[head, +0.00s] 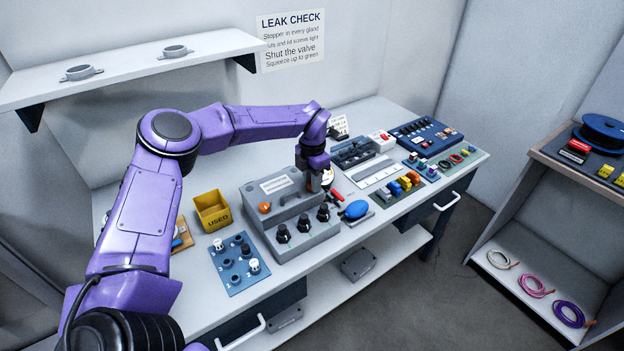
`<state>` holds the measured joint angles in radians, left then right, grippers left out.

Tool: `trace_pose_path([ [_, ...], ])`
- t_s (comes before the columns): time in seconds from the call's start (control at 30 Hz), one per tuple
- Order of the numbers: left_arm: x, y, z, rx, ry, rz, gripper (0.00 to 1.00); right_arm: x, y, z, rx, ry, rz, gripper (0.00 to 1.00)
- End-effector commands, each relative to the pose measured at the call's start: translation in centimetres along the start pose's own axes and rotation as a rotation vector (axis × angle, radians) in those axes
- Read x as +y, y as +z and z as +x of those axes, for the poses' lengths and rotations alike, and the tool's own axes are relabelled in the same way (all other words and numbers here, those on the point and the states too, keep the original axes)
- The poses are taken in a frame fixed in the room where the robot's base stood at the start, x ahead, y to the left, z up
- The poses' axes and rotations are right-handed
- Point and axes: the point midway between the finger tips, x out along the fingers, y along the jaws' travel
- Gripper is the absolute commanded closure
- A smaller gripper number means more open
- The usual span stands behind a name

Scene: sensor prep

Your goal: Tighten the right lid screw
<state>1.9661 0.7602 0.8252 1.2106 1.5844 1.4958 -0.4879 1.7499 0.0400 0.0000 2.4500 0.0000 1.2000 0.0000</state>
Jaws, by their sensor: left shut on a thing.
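A grey box (302,238) with a lid (270,196) stands on the bench, with several black glands along its front. An orange lid screw (265,207) shows at the left end of the lid. My left gripper (320,182) reaches down at the right end of the lid, pointing downward. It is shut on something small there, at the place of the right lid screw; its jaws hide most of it. A red-handled valve (337,196) and a blue squeeze bulb (355,210) are just right of the box. My right gripper is out of view.
A yellow USED bin (213,211) and a blue numbered tray (238,263) with stoppers are left of the box. To the right are colored parts (403,183) and a dark blue case (425,135). A shelf (130,70) hangs above my left arm.

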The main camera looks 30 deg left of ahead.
Motion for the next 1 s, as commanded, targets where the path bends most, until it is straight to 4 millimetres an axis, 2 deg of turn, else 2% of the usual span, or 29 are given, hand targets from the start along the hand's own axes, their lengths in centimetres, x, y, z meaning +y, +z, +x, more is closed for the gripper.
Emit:
trace_pose_path([
  [1.0,-0.3,-0.3,0.4,0.009,-0.01,0.963,1.0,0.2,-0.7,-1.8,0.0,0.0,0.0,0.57],
])
